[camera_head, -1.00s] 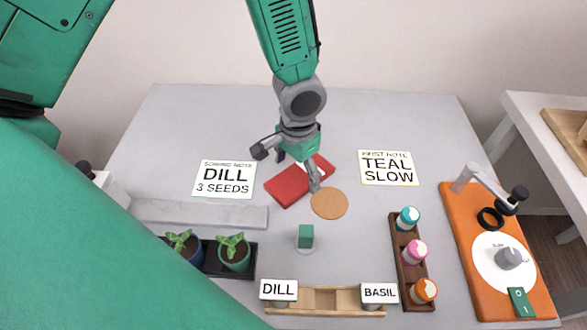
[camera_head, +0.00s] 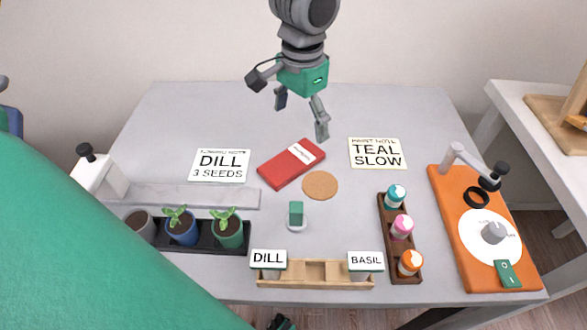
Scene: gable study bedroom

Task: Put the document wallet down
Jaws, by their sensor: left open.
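The document wallet (camera_head: 285,168) is red with a white label. It lies flat and tilted on the grey table, between the two paper notes and just behind the round cork coaster (camera_head: 320,185). My left gripper (camera_head: 301,116) is open and empty. It hangs above and behind the wallet, its fingers pointing down and apart from it. The whole wallet is in view. My right gripper is not in view.
The DILL note (camera_head: 221,166) is left of the wallet, the TEAL SLOW note (camera_head: 377,154) right. The table's back is clear.

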